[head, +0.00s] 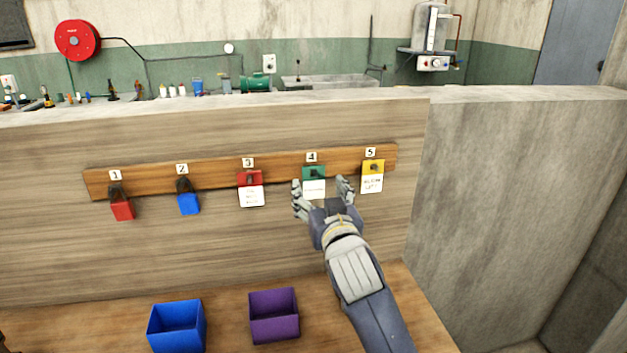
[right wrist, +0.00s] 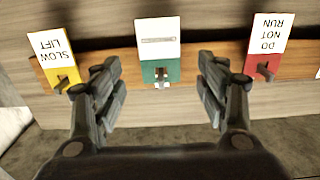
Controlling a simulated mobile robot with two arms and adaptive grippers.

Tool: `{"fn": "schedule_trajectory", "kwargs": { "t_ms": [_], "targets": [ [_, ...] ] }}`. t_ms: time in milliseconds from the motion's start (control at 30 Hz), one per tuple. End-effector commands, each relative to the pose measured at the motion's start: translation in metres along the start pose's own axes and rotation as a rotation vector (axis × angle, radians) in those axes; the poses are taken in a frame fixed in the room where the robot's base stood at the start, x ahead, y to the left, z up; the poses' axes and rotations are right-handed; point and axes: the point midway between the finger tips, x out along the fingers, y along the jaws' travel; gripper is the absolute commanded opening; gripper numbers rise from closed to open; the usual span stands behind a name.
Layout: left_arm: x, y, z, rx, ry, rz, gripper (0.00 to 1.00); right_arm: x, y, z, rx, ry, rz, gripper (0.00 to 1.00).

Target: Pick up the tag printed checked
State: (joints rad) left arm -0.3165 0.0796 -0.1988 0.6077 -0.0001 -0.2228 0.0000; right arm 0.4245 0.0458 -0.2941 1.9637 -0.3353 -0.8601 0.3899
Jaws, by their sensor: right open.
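A green-and-white tag (head: 314,173) hangs on the peg under number 4 of the wooden rail. In the right wrist view the same tag (right wrist: 158,38) appears upside down, with a small grey mark on its white part that I cannot read. My right gripper (head: 322,188) is open, with one finger on each side of this tag and a gap to it. The right wrist view shows its fingers (right wrist: 159,72) apart with nothing held between them. A yellow tag (head: 372,178) under number 5 reads "SLOW LIFT". A red-and-white tag (head: 250,190) under number 3 reads "DO NOT RUN".
The rail (head: 215,172) is fixed to a wooden panel. A red padlock (head: 122,210) and a blue padlock (head: 188,204) hang under numbers 1 and 2. A blue box (head: 177,328) and a purple box (head: 274,318) stand on the table below.

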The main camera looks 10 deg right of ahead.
Motion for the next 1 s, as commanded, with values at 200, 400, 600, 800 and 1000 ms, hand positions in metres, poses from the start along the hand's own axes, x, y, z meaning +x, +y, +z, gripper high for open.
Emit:
{"fn": "schedule_trajectory", "kwargs": {
  "t_ms": [200, 400, 600, 800, 1000],
  "targets": [
    [-0.016, -0.005, -0.030, 0.001, 0.045, -0.005, 0.00, 0.029, 0.000, -0.002, -0.003, -0.002, 0.002, 0.67],
    [-0.017, -0.005, -0.035, 0.001, 0.051, -0.006, 0.00, 0.038, 0.000, 0.000, -0.002, -0.001, 0.001, 0.67],
    [-0.017, -0.004, -0.025, 0.002, 0.035, -0.004, 0.00, 0.038, 0.000, 0.000, -0.001, -0.001, 0.001, 0.62],
    [-0.017, -0.003, -0.016, 0.002, 0.021, -0.003, 0.00, 0.037, 0.000, 0.000, -0.001, -0.001, 0.001, 0.31],
    [-0.017, -0.003, -0.016, 0.002, 0.023, -0.003, 0.00, 0.037, 0.000, 0.000, -0.001, -0.001, 0.001, 0.30]
  ]
}}
